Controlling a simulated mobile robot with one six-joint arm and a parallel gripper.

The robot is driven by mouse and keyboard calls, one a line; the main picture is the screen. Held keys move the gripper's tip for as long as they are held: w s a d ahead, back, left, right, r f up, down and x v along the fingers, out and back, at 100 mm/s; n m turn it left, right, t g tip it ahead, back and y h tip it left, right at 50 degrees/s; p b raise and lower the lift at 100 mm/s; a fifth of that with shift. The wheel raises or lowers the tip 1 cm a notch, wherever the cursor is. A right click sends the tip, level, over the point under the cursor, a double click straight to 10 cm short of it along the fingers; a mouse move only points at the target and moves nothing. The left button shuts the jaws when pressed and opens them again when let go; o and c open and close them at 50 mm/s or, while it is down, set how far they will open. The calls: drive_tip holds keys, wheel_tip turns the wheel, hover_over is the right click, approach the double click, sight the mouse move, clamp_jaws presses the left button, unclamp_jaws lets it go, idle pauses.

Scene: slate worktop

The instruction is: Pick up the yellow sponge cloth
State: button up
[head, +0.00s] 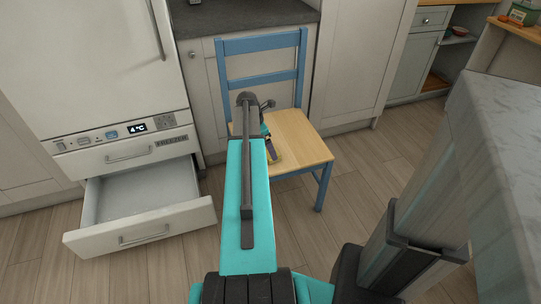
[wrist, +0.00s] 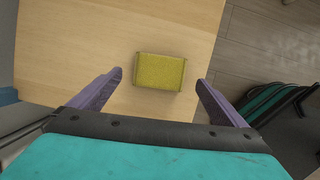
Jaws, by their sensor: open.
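The yellow sponge cloth (wrist: 160,71) is a small rectangular block lying flat on the pale wooden seat of a chair (wrist: 85,35). In the wrist view it appears centred between my fingertips, with bare seat showing on both sides. My gripper (wrist: 159,77) is open, its two purple fingers apart and empty. I cannot tell how high the fingertips are above the seat. In the head view my arm hides most of the cloth and of my gripper over the blue-framed chair (head: 297,140).
An open, empty freezer drawer (head: 140,200) juts out at left, below the freezer front (head: 90,60). White cupboards (head: 345,70) stand behind the chair. A grey slate worktop (head: 500,130) fills the right. Wooden floor (head: 345,190) is clear right of the chair.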

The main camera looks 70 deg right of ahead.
drive_tip(key=shift+b+x, duration=0.3)
drive_tip(key=shift+x, duration=1.8)
drive_tip(key=c, duration=1.1)
drive_tip(key=shift+r, duration=0.15)
drive_tip(key=shift+r, duration=0.55)
wheel_tip(320, 180, up, 2)
drive_tip(key=shift+r+p, duration=0.1)
drive_tip(key=shift+p, duration=0.3)
drive_tip(key=w+a, duration=0.1)
drive_tip(key=a, duration=0.4)
drive_tip(key=w+a+r, duration=0.1)
drive_tip(key=a, duration=0.4)
drive_tip(key=w+a+p, duration=0.1)
drive_tip(key=a, duration=0.4)
drive_tip(key=shift+w+a+r, duration=0.2)
drive_tip(key=shift+a, duration=0.1)
